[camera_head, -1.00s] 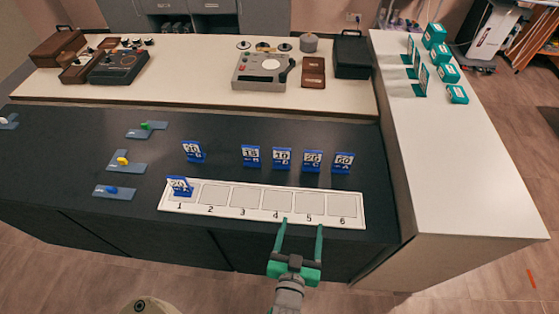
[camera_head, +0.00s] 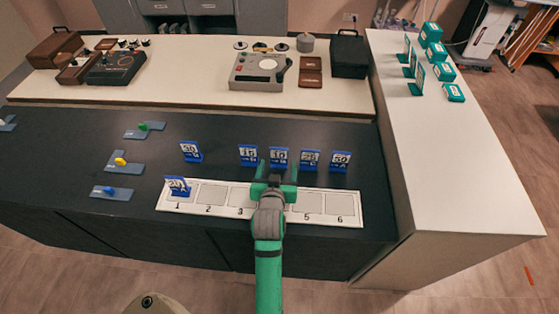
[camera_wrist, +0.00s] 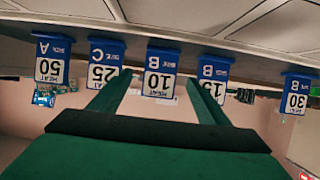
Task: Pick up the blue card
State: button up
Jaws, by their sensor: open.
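Several blue cards stand upright on the dark counter. In a row are the 15 card (camera_head: 247,154), the 10 card (camera_head: 278,156), the 25 card (camera_head: 310,159) and the 50 card (camera_head: 341,160). The 30 card (camera_head: 190,151) stands apart to the left. Another blue card (camera_head: 177,187) stands on slot 1 of the white numbered board (camera_head: 262,212). My gripper (camera_head: 278,170) is open and empty, just in front of the 10 card. In the upside-down wrist view, the 10 card (camera_wrist: 159,73) shows between my fingers, apparently beyond their tips.
The 15 card (camera_wrist: 210,80) and 25 card (camera_wrist: 103,75) stand close on either side of my fingers in the wrist view. Grey holders with coloured knobs (camera_head: 122,162) lie at left. Teal boxes (camera_head: 442,72) stand on the white counter (camera_head: 470,170) at right.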

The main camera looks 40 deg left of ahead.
aim_at(279, 159)
jog(key=shift+x, duration=3.45)
jog(key=c, duration=1.2)
